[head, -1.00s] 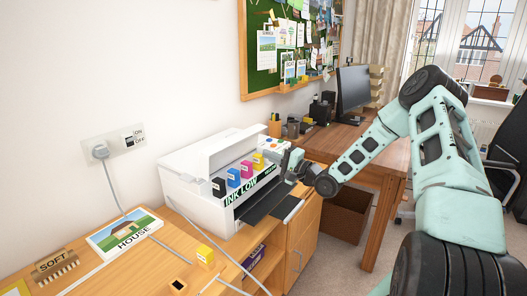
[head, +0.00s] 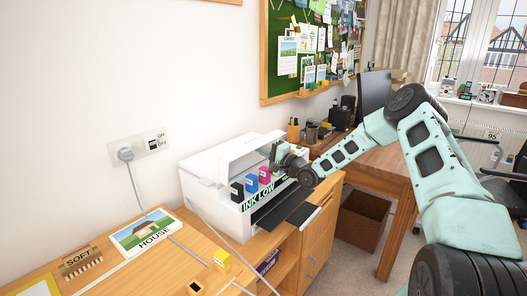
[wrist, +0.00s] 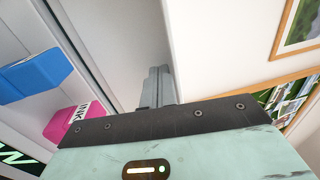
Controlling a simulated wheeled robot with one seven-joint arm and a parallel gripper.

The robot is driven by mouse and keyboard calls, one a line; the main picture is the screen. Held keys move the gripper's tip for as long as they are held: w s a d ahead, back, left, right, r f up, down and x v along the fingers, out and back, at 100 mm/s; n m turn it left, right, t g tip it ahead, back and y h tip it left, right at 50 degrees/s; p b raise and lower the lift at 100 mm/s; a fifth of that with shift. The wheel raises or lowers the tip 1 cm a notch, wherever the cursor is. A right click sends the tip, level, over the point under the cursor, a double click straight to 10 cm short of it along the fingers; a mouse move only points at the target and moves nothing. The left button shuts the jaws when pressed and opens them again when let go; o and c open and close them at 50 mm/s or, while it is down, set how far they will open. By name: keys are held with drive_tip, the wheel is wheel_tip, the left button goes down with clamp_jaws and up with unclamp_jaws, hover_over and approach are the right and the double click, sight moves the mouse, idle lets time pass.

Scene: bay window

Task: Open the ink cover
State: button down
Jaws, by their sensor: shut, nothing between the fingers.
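The white printer (head: 212,205) stands on the wooden desk with its ink cover (head: 250,146) tilted up, partly raised over the ink bay. Black (head: 237,192), blue (head: 251,184) and magenta (head: 265,175) cartridges stand in the bay behind the "INK LOW" label. My gripper (head: 279,153) is at the right end of the bay, by the cover's edge; it hides the yellow cartridge. In the wrist view my fingers (wrist: 157,80) are together and empty, beside a white panel that looks like the cover. Contact with it cannot be told. The blue (wrist: 33,75) and magenta (wrist: 72,120) cartridges lie to their left.
A dark output tray (head: 285,210) juts from the printer's front. Pen pots (head: 302,132) and a monitor (head: 374,95) stand behind.

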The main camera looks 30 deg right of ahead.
sight(255, 141)
drive_tip(key=shift+r, duration=0.15)
drive_tip(key=shift+w+a+r+g+h+p, duration=0.25)
drive_tip(key=shift+w+r+g+p, duration=0.3)
drive_tip(key=shift+p, duration=0.7)
drive_tip(key=w+g+p, duration=0.1)
drive_tip(key=p, duration=0.1)
drive_tip(key=w+r+g+h+p, duration=0.1)
drive_tip(key=g+p, duration=0.1)
drive_tip(key=p, duration=0.1)
drive_tip(key=shift+a, duration=0.35)
drive_tip(key=shift+w+a+g+h+p, duration=0.2)
drive_tip(key=shift+w+g+h+p, duration=0.15)
drive_tip(key=shift+w+g+p, duration=0.4)
drive_tip(key=shift+w+a+f+p, duration=0.15)
drive_tip(key=shift+w+f+p, duration=0.15)
drive_tip(key=shift+f+p, duration=0.1)
drive_tip(key=shift+w+a, duration=0.2)
drive_tip(key=shift+w, duration=0.45)
